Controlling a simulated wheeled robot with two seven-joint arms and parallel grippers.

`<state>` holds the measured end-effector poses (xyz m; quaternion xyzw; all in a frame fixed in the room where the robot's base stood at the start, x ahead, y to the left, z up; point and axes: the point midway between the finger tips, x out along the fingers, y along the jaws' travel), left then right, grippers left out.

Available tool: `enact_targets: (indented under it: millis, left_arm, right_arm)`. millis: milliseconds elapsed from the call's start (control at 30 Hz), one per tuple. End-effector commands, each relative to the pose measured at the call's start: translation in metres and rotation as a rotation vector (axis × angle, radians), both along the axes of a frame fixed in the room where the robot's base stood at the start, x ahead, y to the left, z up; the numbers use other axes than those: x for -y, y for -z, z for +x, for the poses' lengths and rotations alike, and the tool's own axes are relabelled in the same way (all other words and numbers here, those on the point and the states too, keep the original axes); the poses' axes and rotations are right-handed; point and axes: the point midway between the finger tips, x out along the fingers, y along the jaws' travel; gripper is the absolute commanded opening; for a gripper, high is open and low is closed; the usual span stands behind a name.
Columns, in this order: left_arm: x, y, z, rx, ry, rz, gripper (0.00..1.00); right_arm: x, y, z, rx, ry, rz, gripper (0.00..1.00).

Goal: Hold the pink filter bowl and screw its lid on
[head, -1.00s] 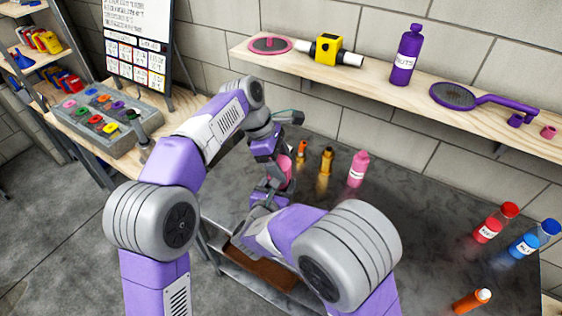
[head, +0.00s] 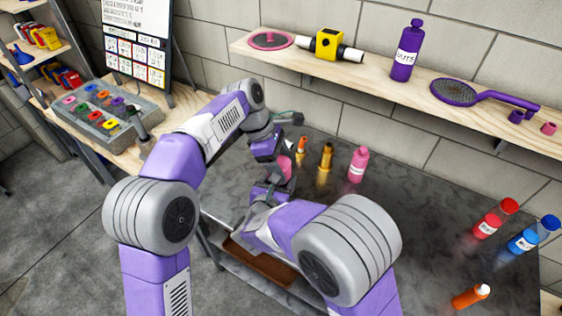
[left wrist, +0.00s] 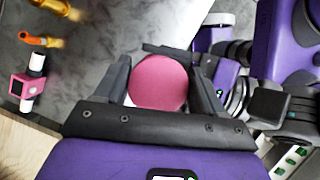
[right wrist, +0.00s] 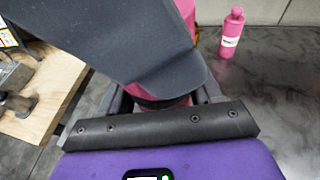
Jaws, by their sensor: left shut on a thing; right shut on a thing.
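My left gripper (left wrist: 162,82) is shut on the round pink lid (left wrist: 158,84), whose flat face lies between its fingers in the left wrist view. In the head view the left gripper (head: 277,166) is over the bench's left end, with a patch of pink (head: 286,168) beside it. My right gripper (right wrist: 166,98) is lower, shut on the pink filter bowl (right wrist: 165,103). In the right wrist view a dark part of my left gripper hides most of the bowl. Whether lid and bowl threads are engaged cannot be seen.
A pink bottle (head: 358,164) and brass fittings (head: 325,158) stand behind the grippers. A pink block with pipe ends (left wrist: 28,88) lies left in the left wrist view. A wooden shelf (head: 395,77) runs above. The bench middle (head: 410,220) is clear.

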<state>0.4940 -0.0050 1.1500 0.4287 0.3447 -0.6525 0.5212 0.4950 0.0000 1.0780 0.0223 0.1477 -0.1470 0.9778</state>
Motion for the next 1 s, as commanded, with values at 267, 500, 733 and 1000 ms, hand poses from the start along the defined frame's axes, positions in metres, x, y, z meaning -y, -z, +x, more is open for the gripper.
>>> enact_targets:
  millis: [267, 500, 733, 1000]
  left_arm:
    - [0.0001, 0.0060, 0.0001, 0.000, 0.000, 0.000, 0.40]
    - [0.0001, 0.0066, -0.0004, -0.002, 0.001, -0.001, 0.95]
    - [0.0007, 0.0065, -0.0018, -0.007, 0.003, -0.001, 0.95]
    - [0.0013, 0.0022, -0.0019, -0.006, 0.003, -0.002, 0.95]
  right_arm:
    - [0.0000, -0.0006, 0.0002, 0.001, 0.000, 0.001, 0.10]
    - [0.0001, -0.0006, 0.0004, 0.001, 0.000, 0.001, 0.00]
    - [0.0013, -0.0006, 0.0010, 0.002, 0.003, -0.001, 0.00]
    - [0.0020, -0.0006, 0.0015, 0.002, 0.004, 0.000, 0.00]
